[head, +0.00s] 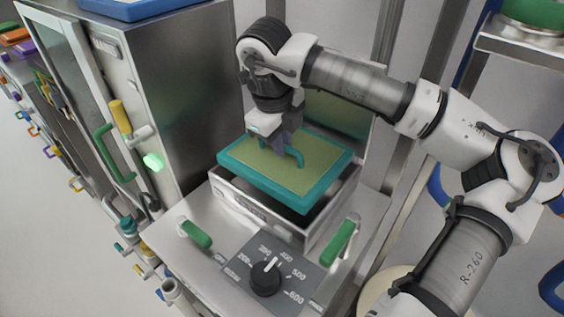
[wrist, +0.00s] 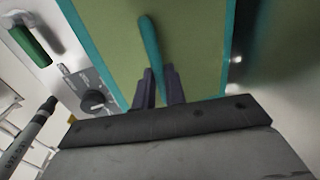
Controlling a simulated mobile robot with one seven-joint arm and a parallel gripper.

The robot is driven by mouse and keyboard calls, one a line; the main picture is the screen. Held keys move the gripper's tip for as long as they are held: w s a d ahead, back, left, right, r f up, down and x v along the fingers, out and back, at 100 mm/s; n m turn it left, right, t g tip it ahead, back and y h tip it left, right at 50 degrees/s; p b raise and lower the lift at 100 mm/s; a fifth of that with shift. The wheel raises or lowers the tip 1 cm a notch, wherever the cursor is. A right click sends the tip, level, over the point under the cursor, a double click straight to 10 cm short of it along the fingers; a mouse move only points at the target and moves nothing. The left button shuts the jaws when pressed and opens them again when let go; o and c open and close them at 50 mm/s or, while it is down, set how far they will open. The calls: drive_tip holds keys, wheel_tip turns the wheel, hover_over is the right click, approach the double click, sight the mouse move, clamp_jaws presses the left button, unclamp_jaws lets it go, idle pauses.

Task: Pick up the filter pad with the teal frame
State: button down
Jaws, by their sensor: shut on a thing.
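The filter pad with the teal frame (head: 250,168) has a yellow-green middle and a teal handle (head: 294,155) on top. In the head view it sits at the top of an open metal bin (head: 262,215), slightly tilted, with a dark gap below its near right edge. My gripper (head: 285,150) is above the pad, shut on its handle. In the wrist view the two dark fingers (wrist: 160,85) close on either side of the teal handle (wrist: 150,45). The handle's lower end is hidden between the fingers.
The bin stands in a steel machine with a black dial (head: 265,279) and two green handles (head: 196,234) (head: 339,241) in front. A tall metal cabinet (head: 185,95) stands close on the left. Metal posts and a shelf (head: 520,40) stand at the right.

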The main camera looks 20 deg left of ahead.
wheel_tip(320, 180, up, 3)
drive_tip(key=shift+r, duration=0.15)
drive_tip(key=s+a+b, duration=0.2)
drive_tip(key=s+a, duration=0.1)
drive_tip(key=s, duration=0.5)
drive_tip(key=s+a+b, duration=0.3)
drive_tip(key=s, duration=0.5)
drive_tip(key=shift+s+a, duration=0.35)
drive_tip(key=shift+a, duration=0.05)
